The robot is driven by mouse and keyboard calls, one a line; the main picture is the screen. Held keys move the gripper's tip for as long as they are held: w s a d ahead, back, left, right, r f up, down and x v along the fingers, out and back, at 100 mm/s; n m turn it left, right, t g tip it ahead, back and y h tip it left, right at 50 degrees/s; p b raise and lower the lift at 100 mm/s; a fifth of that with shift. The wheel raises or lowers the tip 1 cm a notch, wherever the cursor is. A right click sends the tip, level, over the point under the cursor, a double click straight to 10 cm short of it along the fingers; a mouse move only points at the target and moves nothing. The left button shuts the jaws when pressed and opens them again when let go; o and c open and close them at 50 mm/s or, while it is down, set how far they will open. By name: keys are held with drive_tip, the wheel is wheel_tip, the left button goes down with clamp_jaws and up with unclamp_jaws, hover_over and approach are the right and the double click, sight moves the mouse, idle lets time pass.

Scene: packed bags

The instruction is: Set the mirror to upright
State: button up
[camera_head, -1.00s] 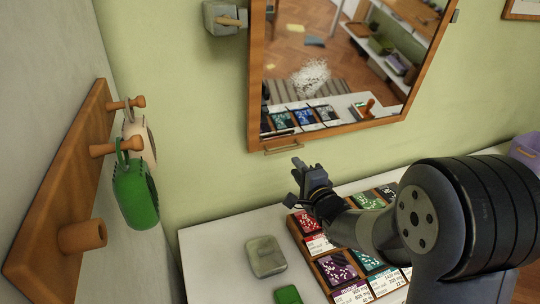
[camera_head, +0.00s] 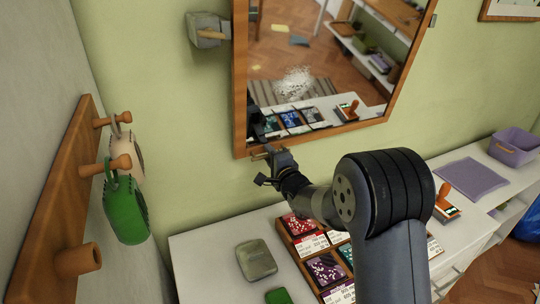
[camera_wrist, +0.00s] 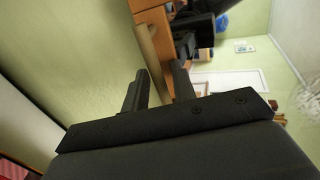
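The wall mirror (camera_head: 325,72) has a wooden frame and hangs between two side brackets. Its glass reflects the floor and counter, so it seems tipped downward; the exact angle is unclear. A small bar handle (camera_head: 262,156) sits at the lower left of the frame. My gripper (camera_head: 270,160) is at that handle in the head view and partly covers it. In the wrist view the handle bar (camera_wrist: 150,55) runs just ahead of or between my two parted fingers (camera_wrist: 160,88). My gripper is open; contact with the bar cannot be told.
A grey bracket (camera_head: 203,30) with a peg juts out left of the mirror. The counter (camera_head: 205,260) below holds a grey-green case (camera_head: 256,260) and a tray of colored packets (camera_head: 323,270).

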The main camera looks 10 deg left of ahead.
clamp_jaws()
idle(0.4)
drive_tip(key=s+d+g+h+p, duration=0.1)
drive_tip(key=s+d+p, duration=0.2)
drive_tip(key=s, duration=0.2)
drive_tip(key=shift+d+r+g, duration=0.15)
drive_tip(key=shift+d+g, duration=0.15)
drive_tip(key=shift+d, duration=0.1)
unclamp_jaws()
